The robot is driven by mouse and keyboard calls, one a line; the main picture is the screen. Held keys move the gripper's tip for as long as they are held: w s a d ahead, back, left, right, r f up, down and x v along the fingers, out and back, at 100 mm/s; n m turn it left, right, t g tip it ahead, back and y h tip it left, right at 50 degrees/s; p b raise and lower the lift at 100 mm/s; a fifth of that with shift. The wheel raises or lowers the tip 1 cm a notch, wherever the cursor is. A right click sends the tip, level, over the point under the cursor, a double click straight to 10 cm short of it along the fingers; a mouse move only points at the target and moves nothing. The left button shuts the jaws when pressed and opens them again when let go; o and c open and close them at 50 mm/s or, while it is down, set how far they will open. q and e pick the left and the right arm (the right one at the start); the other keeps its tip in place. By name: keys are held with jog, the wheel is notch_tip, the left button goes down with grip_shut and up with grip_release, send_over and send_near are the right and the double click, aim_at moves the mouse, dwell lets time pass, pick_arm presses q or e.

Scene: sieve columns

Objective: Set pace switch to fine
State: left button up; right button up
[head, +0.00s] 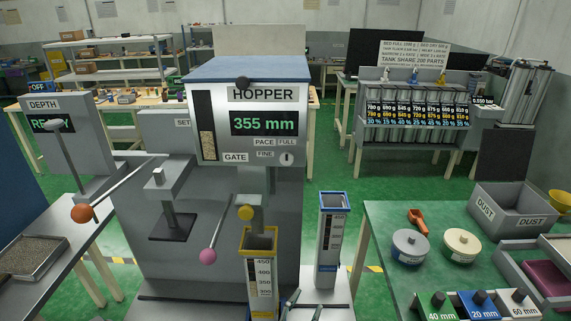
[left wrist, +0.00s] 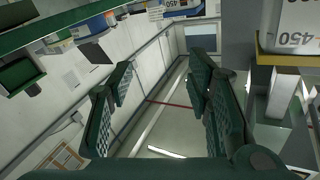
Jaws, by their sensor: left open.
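The pace switch (head: 286,159) is a small pale round knob with a dark upright mark, low on the right of the grey hopper's front (head: 213,97). The label FULL (head: 287,142) is just above it and FINE (head: 265,154) is to its left. Which setting it has is too small to tell. My left gripper (head: 304,307) shows only as dark fingertips at the bottom edge, well below the switch. In the left wrist view its green fingers (left wrist: 160,85) are spread apart with nothing between them. My right gripper is not in view.
A yellow-rimmed column (head: 260,270) stands left of my left gripper, and a blue-rimmed column (head: 329,240) stands behind it. A green table (head: 385,232) with tubs is at the right.

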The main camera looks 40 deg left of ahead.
pick_arm(q)
notch_tip(320, 180, up, 14)
jog(key=w+a+n+t+y, duration=0.1)
jog(key=a+n+t+y, duration=0.1)
jog(key=t+y, duration=0.15)
jog(key=n+y+p, duration=0.2)
jog(key=n+y, duration=0.4)
jog(key=y, duration=0.4)
send_near(287, 163)
jog(key=shift+g, duration=0.35)
jog(key=p+x, duration=0.3)
jog(key=x, duration=0.5)
jog(key=shift+s+r+p, duration=0.15)
jog(key=shift+r+p, duration=0.1)
jog(key=shift+p, duration=0.1)
jog(key=shift+w+a+r, duration=0.1)
jog(key=shift+w+r, duration=0.05)
jog(key=shift+w, duration=0.05)
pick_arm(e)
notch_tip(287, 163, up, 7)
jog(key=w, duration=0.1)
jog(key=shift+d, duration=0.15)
pick_arm(q)
jog(key=shift+c, duration=0.6)
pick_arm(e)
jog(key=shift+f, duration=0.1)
pick_arm(q)
grip_shut()
